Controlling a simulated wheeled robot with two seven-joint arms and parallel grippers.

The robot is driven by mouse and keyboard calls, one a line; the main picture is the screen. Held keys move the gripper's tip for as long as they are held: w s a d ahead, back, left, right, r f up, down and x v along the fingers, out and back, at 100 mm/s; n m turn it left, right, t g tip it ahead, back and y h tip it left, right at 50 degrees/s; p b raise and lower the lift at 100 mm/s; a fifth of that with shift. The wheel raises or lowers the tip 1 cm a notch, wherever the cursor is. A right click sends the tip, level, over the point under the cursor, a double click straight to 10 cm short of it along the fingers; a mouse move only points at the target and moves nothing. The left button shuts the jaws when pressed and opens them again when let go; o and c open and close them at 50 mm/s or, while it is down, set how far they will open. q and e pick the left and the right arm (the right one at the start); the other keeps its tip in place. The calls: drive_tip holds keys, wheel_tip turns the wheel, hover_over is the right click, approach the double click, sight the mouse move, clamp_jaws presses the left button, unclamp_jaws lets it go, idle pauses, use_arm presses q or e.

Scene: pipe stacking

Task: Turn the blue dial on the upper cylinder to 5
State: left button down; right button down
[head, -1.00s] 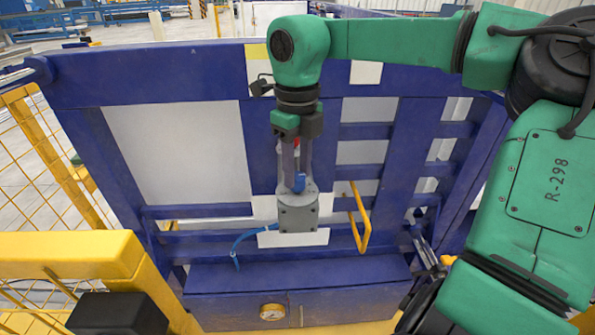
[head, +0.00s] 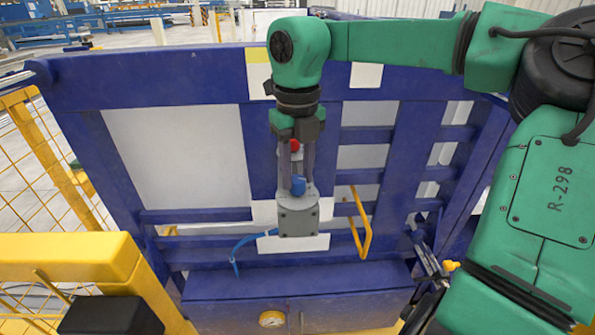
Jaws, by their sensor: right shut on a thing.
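The blue dial (head: 298,187) sits on top of a grey cylinder fitting (head: 298,218) on the blue frame, in the middle of the head view. My right gripper (head: 297,184) reaches down from above with its two fingers on either side of the dial, shut on it. A red knob (head: 294,146) shows higher up between the fingers. The dial's numbers are too small to read. My left gripper is not in view.
A blue frame (head: 160,82) with pale panels stands around the fitting. A blue hose (head: 240,250) hangs to its left. A yellow handle (head: 364,235) sticks out on the right. A gauge (head: 271,319) is below. A yellow rail (head: 65,258) fills the lower left.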

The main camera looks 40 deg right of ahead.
sight(297, 178)
drive_tip(key=shift+w+r, duration=0.1)
drive_tip(key=c, duration=0.5)
unclamp_jaws()
wheel_tip(297, 178, up, 14)
drive_tip(key=p, duration=0.1)
drive_tip(key=shift+r, duration=0.2)
